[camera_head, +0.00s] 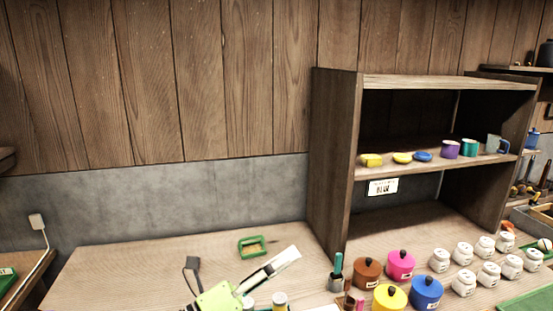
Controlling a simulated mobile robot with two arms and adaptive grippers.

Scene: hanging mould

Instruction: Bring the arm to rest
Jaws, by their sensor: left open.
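My left gripper (240,262), with a lime-green body, is at the bottom of the head view over the wooden worktop (120,275). Its jaws are spread apart: a dark fingertip is on the left and a long pale part reaches up to the right. I see nothing held between them. The rest of the left arm is mostly below the picture edge. My right gripper is not in view.
A wooden shelf unit (334,160) stands to the right, with small coloured dishes and mugs on its middle shelf. Lidded pots, including a pink one (400,265) and a blue one (426,291), and several white jars (463,282) crowd the right front. The worktop's left is clear.

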